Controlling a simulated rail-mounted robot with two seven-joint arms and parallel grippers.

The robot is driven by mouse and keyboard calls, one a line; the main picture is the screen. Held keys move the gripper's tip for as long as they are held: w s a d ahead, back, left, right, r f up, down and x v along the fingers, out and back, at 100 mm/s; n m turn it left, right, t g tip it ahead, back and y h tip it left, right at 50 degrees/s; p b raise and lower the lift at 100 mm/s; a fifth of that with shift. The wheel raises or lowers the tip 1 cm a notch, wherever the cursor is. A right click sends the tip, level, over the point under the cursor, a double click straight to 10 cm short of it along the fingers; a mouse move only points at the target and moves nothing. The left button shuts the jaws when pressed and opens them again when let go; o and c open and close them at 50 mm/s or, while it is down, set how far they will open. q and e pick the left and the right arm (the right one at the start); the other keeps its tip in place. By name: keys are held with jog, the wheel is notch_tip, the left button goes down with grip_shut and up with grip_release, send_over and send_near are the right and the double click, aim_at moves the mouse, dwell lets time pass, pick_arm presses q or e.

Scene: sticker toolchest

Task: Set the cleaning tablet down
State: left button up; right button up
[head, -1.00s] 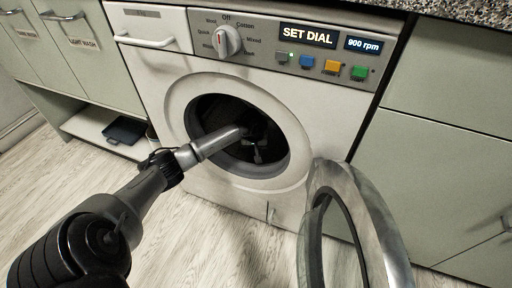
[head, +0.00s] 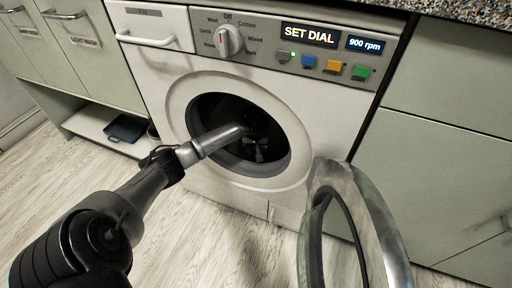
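My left arm reaches from the lower left into the open drum of the white washing machine (head: 235,190). My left gripper (head: 262,150) is inside the dark drum opening. Its fingers are small and dim there, and I cannot make out whether they are open or shut. The cleaning tablet cannot be made out in this view. My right gripper is not in view.
The round machine door (head: 388,235) stands open at the lower right. The dial (head: 229,40) and a display (head: 309,36) reading SET DIAL are above the drum. A dark tray (head: 125,128) sits on the low shelf at left. Pale wooden floor lies in front.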

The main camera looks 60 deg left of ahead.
pick_arm(q)
jog(key=shift+s+d+r+p, duration=0.1)
jog(key=shift+d+r+p, duration=0.05)
jog(key=shift+r+p, duration=1.1)
jog(key=shift+s+d+r+p, duration=0.1)
jog(key=shift+r+p, duration=0.85)
jog(key=shift+r, duration=0.5)
jog(key=shift+f, duration=0.1)
jog(key=shift+d, duration=0.1)
